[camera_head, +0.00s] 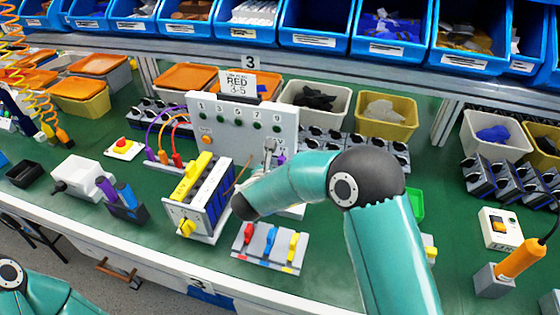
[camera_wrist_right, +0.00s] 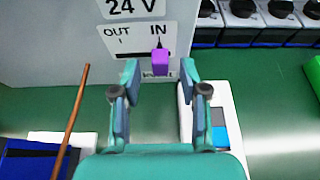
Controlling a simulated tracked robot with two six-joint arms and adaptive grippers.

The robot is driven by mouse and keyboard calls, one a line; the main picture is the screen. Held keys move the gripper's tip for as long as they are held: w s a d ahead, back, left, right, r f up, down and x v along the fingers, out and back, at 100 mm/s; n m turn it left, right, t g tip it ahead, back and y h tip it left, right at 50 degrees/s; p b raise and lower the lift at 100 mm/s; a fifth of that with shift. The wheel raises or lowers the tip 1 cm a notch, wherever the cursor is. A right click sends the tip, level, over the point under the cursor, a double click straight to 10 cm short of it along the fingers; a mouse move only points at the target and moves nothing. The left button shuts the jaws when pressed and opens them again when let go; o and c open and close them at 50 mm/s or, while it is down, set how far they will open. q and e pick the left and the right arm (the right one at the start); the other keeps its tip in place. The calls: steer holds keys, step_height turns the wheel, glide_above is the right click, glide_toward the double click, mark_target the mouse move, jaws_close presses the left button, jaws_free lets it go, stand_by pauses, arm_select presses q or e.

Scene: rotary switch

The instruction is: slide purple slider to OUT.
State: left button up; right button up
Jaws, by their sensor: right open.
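The purple slider (camera_wrist_right: 160,62) sits under the IN end of its slot in the right wrist view, with the OUT label (camera_wrist_right: 117,32) to its left. The slot is low on a pale grey panel (camera_wrist_right: 60,40), below a "24 V" label. My right gripper (camera_wrist_right: 160,72) is open, with one finger to each side of the slider and visible gaps to both. Contact is not visible. In the head view my right gripper (camera_head: 270,152) is at the panel's lower right, partly hidden by my arm, and a bit of purple (camera_head: 281,158) shows beside it. My left gripper is out of view.
A brown stick (camera_wrist_right: 70,120) stands left of the gripper in the wrist view. A blue breaker block with yellow handles (camera_head: 207,190) stands left of my right arm. A plate with coloured levers (camera_head: 269,247) lies in front. Blue bins line the back.

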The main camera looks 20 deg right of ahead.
steer(key=shift+w+d+f, duration=0.25)
steer(key=shift+w+d, duration=0.1)
steer(key=shift+w, duration=0.15)
jaws_close()
